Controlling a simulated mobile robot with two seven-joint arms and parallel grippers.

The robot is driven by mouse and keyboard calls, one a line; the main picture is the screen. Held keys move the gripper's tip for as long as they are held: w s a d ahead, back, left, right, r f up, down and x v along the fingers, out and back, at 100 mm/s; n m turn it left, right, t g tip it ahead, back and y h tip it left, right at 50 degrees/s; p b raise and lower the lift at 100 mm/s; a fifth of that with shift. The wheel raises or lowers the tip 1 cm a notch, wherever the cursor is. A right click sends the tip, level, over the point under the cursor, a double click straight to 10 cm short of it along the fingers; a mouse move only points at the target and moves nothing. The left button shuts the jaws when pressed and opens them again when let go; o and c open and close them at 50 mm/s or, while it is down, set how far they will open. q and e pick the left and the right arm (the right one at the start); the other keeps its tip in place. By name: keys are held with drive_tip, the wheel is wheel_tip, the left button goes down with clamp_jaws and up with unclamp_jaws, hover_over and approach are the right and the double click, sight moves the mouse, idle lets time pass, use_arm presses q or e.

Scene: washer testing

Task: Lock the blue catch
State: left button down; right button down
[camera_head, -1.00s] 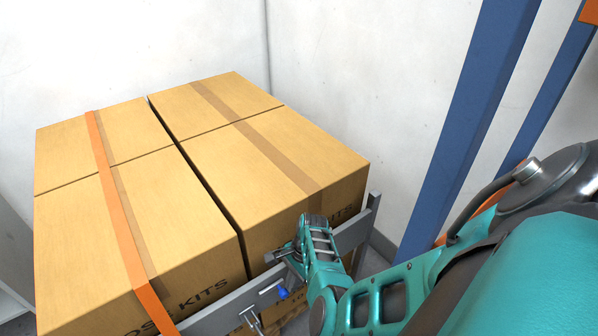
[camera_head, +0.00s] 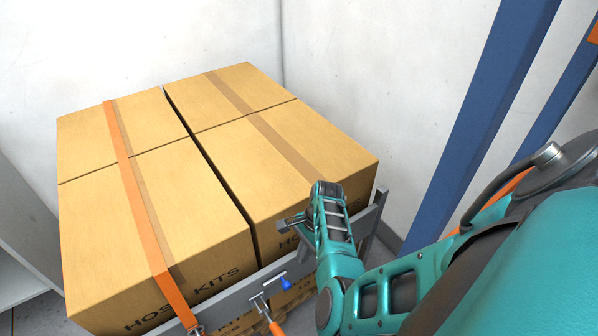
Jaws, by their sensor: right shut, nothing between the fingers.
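The blue catch (camera_head: 286,284) is a small blue piece on the grey rail (camera_head: 238,296) along the near side of the boxes. A metal latch piece (camera_head: 262,301) with an orange end sits just left of it. My right gripper (camera_head: 284,226) is shut and empty. It is above the blue catch, in front of the near right box, apart from the catch. My left gripper is not in view.
Several cardboard boxes (camera_head: 300,185) stand together behind the rail. An orange strap (camera_head: 140,210) runs over the left ones. Blue rack posts (camera_head: 470,130) rise at the right. A white wall is behind.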

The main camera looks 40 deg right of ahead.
drive_tip(key=shift+p+v, duration=0.35)
drive_tip(key=shift+v, duration=1.4)
drive_tip(key=shift+s, duration=0.1)
